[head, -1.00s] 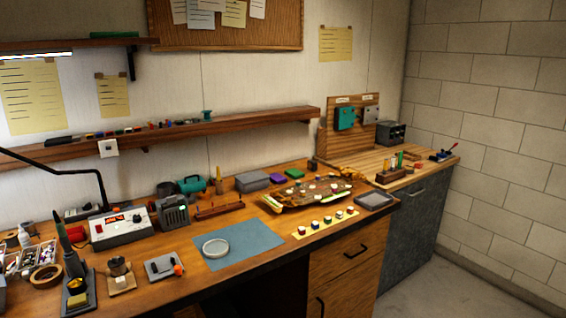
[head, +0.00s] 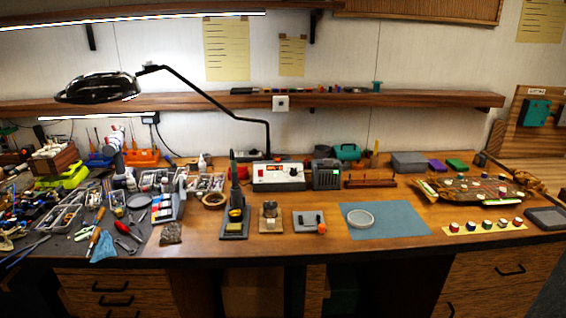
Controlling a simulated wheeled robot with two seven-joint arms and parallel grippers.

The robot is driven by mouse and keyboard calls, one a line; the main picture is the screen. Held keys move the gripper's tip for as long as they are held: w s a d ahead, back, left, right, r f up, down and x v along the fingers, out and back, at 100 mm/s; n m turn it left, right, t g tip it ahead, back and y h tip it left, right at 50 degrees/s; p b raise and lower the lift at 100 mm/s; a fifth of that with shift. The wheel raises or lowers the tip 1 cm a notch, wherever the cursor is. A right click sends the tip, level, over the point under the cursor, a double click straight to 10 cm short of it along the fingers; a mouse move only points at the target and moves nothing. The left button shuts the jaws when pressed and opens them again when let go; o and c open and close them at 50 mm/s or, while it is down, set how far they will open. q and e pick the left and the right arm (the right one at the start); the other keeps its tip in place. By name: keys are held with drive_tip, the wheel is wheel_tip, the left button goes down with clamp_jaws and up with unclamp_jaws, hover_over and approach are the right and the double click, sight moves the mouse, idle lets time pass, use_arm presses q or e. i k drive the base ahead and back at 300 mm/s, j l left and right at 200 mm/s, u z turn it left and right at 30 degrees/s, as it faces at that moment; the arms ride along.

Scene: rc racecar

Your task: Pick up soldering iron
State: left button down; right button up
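The soldering iron (head: 235,183) stands upright in its stand (head: 235,224) on the workbench (head: 290,245), near the middle of the head view. It has a dark grip, and the stand has a dark base with a yellow part at the front. The white soldering station (head: 278,177) with a red display sits just behind and to the right of it. Neither of my grippers shows in the head view, so nothing of mine is seen near the iron.
A brass-coloured tip holder (head: 270,217) and a small grey plate (head: 309,221) stand right of the iron; a tape roll (head: 214,200) is at its left. A black lamp (head: 100,88) hangs over the cluttered left side. The blue mat (head: 395,220) is mostly clear.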

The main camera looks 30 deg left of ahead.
sight(235, 186)
drive_tip(key=u, duration=1.25)
